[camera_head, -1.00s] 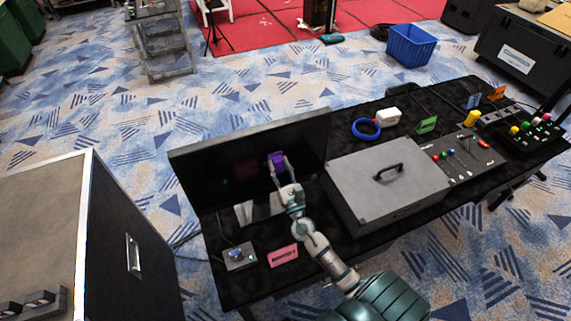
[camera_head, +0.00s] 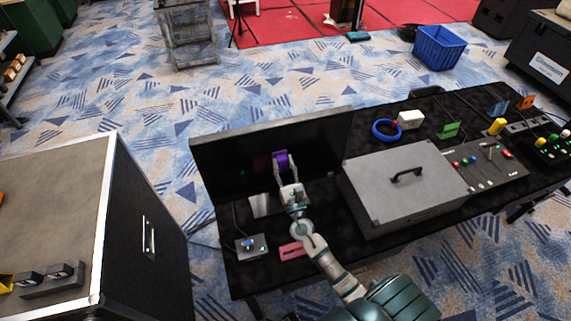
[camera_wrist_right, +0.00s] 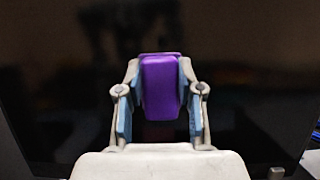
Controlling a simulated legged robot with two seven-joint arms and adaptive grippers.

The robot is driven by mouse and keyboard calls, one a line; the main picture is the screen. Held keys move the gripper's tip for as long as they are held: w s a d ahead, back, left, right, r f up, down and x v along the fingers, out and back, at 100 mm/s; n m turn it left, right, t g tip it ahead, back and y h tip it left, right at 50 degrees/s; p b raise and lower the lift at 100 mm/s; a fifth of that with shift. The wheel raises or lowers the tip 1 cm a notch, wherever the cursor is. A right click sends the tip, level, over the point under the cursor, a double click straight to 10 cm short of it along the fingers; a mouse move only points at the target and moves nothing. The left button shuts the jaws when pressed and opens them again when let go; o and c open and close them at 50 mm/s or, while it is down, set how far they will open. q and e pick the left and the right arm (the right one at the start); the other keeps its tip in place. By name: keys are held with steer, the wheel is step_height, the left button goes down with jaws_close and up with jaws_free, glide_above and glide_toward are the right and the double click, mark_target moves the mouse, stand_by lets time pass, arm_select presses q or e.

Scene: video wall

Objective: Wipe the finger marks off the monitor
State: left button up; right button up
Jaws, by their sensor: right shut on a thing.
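The monitor (camera_head: 222,165) is a wide dark screen standing at the left end of the black table. My right gripper (camera_head: 281,168) is shut on a purple block-shaped wiper (camera_head: 282,157) in front of the screen, near its middle. In the right wrist view the purple wiper (camera_wrist_right: 161,85) sits upright between the two fingers of the gripper (camera_wrist_right: 161,105), with the dark screen behind it. I cannot tell whether it touches the glass. A faint dark red patch shows below the wiper. No finger marks can be made out clearly. My left gripper is out of view.
A grey case (camera_head: 400,180) with a black handle stands right of my right arm. A small control box (camera_head: 252,247) and a pink card (camera_head: 292,251) lie in front of the monitor. A blue ring (camera_head: 386,130) is farther back. A large flight case (camera_head: 60,200) stands left.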

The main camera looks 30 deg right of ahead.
steer(key=shift+s+a+f, duration=0.1)
steer(key=shift+s+a, duration=0.15)
steer(key=shift+s, duration=0.45)
steer(key=shift+s+a, duration=0.25)
steer(key=shift+s, duration=0.8)
steer(key=shift+s+a, duration=0.2)
steer(key=shift+s, duration=0.8)
steer(key=shift+s+a+b, duration=0.2)
steer(key=shift+s, duration=0.55)
steer(key=shift+s+a+b, duration=0.15)
steer(key=shift+s, duration=0.6)
